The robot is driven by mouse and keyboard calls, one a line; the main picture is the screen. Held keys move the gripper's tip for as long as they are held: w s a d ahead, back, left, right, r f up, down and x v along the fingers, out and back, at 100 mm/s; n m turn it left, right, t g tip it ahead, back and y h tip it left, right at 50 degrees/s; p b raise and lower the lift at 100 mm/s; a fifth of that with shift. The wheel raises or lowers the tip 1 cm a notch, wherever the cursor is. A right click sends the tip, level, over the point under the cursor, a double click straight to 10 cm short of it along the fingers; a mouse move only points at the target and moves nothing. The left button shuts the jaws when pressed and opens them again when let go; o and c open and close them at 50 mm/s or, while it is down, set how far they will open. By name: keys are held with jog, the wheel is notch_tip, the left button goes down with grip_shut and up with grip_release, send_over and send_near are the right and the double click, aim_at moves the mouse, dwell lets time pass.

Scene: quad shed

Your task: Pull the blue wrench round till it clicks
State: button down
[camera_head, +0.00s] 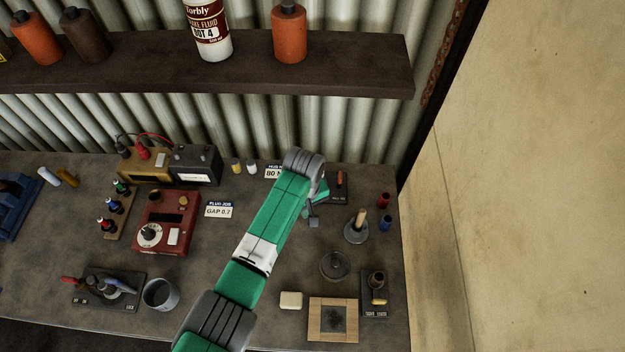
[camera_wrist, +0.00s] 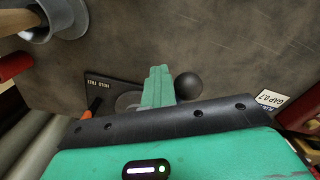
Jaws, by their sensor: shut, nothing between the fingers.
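My gripper (camera_wrist: 158,75) is shut and empty, its green fingers pressed together in the wrist view. In the head view my gripper (camera_head: 319,193) is partly behind my own wrist, over the right part of the bench. A plate marked HOLD and FREE (camera_wrist: 98,88) with an orange lever (camera_wrist: 95,105) is close beside the fingers. A dark round knob (camera_wrist: 187,86) is on their other side. No blue wrench shows clearly near my gripper. A blue handle (camera_head: 121,284) lies on a dark plate at the lower left; I cannot tell if it is the wrench.
A red box with a dial (camera_head: 165,220) and a battery (camera_head: 195,165) stand left of my arm. A funnel-like stand (camera_head: 356,228), a round dish (camera_head: 335,265) and a wood-framed pad (camera_head: 333,319) are to the right. A shelf (camera_head: 340,70) runs above the bench.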

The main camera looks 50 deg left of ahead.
jog(key=shift+s, duration=0.15)
jog(key=shift+s+a, duration=0.2)
jog(key=shift+a, duration=0.15)
jog(key=shift+s+a, duration=0.1)
jog(key=shift+a, duration=0.05)
dwell(0.5)
jog(key=shift+s+a+p, duration=0.1)
jog(key=shift+a+p, duration=0.1)
jog(key=shift+p, duration=0.1)
jog(key=shift+d, duration=0.15)
jog(key=shift+w+d+p, duration=0.3)
jog(key=shift+d+p, duration=0.3)
jog(key=shift+d, duration=0.25)
notch_tip(320, 180, up, 9)
jog(key=p, duration=0.8)
jog(key=shift+p, duration=0.35)
